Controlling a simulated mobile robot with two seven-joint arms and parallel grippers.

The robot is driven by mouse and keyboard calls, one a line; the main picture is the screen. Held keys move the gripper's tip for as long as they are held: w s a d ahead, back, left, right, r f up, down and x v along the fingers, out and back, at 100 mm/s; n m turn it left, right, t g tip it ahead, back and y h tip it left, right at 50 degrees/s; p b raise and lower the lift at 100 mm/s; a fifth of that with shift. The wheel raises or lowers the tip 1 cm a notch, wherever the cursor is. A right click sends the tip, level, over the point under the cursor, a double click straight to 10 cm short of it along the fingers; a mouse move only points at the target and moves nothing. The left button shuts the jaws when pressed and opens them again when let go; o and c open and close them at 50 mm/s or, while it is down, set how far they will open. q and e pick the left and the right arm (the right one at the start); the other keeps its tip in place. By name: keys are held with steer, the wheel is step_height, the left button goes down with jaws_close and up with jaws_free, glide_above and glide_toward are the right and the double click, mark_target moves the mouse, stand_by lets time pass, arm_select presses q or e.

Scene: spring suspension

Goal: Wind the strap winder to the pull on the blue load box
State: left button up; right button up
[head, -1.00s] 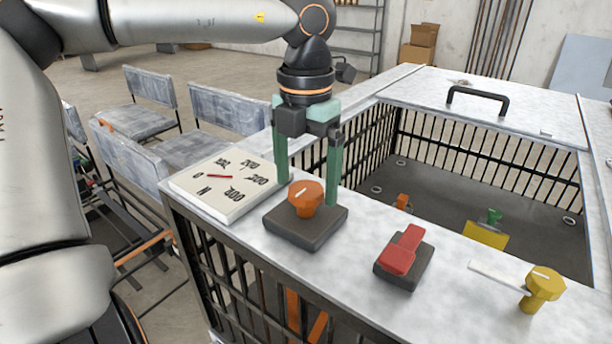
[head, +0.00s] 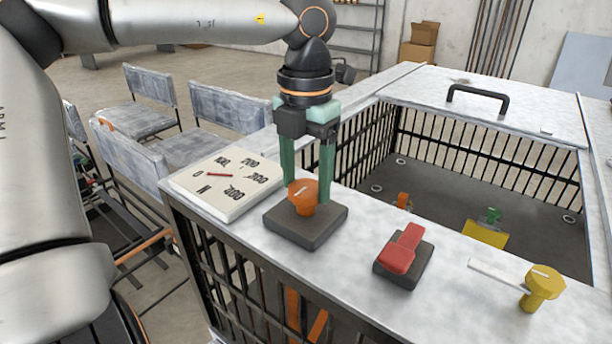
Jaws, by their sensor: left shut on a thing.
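The orange winder knob (head: 303,204), with a white line on top, stands on a dark square base (head: 305,228) on the grey worktop. My left gripper (head: 306,196) points down with its green fingers closed around the knob. A white dial plate (head: 222,196) lies left of the knob, marked N and with numbers. Its thin red pointer (head: 219,175) lies roughly level, with its left end by the 0. No blue load box can be made out. My right gripper is not in view.
A red lever (head: 402,250) on a dark base and a yellow knob (head: 540,286) beside a pale strip stand to the right on the worktop. Behind is a barred pit holding a yellow block (head: 485,234). A black handle (head: 478,97) is on the far panel.

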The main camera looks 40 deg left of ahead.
arm_select(q)
steer(key=shift+c, duration=0.7)
steer(key=m, duration=0.9)
steer(key=shift+m, duration=0.4)
steer(key=o, duration=1.4)
